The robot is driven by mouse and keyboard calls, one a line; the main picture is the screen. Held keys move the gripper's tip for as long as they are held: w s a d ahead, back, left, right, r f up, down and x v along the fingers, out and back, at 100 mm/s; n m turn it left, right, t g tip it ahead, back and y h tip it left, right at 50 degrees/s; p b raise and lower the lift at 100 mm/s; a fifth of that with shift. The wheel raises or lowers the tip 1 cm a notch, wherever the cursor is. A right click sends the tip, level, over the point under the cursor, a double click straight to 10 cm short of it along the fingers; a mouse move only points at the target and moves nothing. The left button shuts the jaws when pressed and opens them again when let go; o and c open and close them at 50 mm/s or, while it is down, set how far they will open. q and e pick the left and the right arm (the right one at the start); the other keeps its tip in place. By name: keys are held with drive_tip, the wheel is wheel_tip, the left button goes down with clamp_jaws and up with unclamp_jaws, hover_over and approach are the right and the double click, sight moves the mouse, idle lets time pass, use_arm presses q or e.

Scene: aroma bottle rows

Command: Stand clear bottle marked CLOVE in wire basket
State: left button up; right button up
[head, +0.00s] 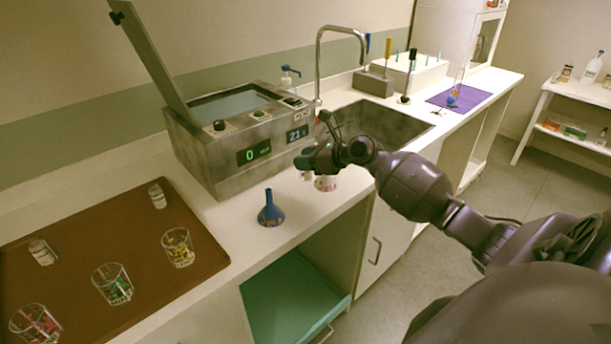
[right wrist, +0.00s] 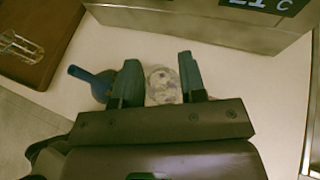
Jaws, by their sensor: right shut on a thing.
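My right gripper (head: 318,160) is over the counter, in front of the metal bath. In the right wrist view its two fingers (right wrist: 157,85) are shut on a pale, partly clear round thing (right wrist: 163,85). In the head view a small whitish thing with red marks (head: 326,183) shows just under the gripper; I cannot tell whether it touches the counter. I cannot read CLOVE anywhere. Small clear bottles with pale labels, one at the back (head: 157,196) and one at the left (head: 41,252), are on the brown tray. I cannot make out a wire basket for sure. My left gripper is out of view.
The brown tray (head: 135,235) also holds clear tumblers with coloured contents, one at the right (head: 178,247). A sink (head: 385,125) lies behind my arm.

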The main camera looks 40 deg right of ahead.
sight(306, 174)
wheel_tip(306, 174, down, 5)
drive_tip(key=shift+b, duration=0.6)
drive_tip(key=o, duration=0.9)
